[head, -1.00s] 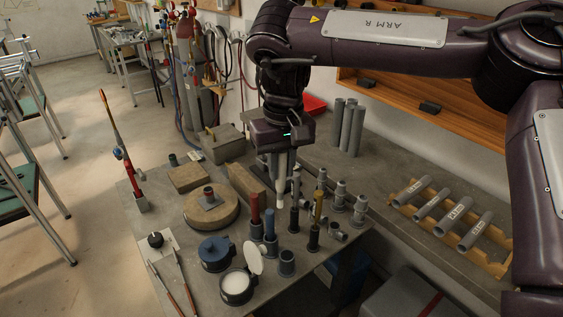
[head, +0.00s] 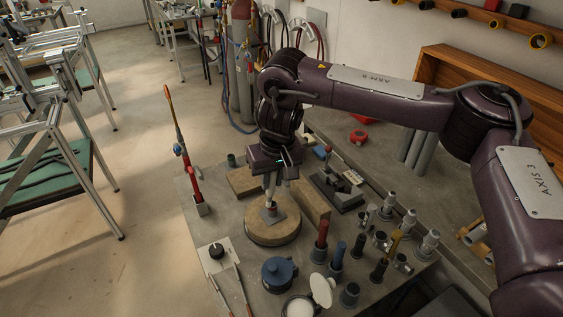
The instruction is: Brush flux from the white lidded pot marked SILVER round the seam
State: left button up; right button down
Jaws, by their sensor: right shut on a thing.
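My right gripper (head: 271,184) points down over the round tan turntable (head: 272,233). It is shut on a slim pale thing, which seems to be a brush, mostly hidden by the fingers. Its lower end is at or just above a small upright fitting (head: 271,213) on the turntable; I cannot tell whether they touch. The seam is too small to make out. A dark pot with pale contents (head: 298,307) stands open at the bottom edge, its white lid (head: 321,290) tilted up. Its marking is not readable. My left gripper is not in view.
A closed blue-lidded pot (head: 279,272) stands in front of the turntable. Holders with a red-handled tool (head: 321,238) and several grey fittings (head: 411,219) crowd the right. A red torch (head: 189,172) stands at the left bench edge. Long tools (head: 233,285) lie front left.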

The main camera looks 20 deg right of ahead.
jog(key=p, duration=0.1)
jog(key=w+f+p, duration=0.1)
jog(key=p, duration=0.1)
jog(key=shift+a+f+m, duration=0.15)
jog(key=shift+a+m, duration=0.1)
jog(key=shift+m, duration=0.15)
jog(key=shift+w+d+f+t+p, duration=0.1)
jog(key=shift+d+f+t+p, duration=0.25)
jog(key=shift+p, duration=0.2)
jog(key=shift+d+f+m, duration=0.15)
jog(key=shift+f+m, duration=0.1)
jog(key=shift+m, duration=0.05)
notch_tip(320, 180, down, 6)
jog(key=b, duration=0.7)
jog(key=shift+f+b, duration=0.25)
jog(key=shift+b, duration=0.15)
jog(key=shift+f, duration=0.55)
jog(key=shift+w, duration=0.1)
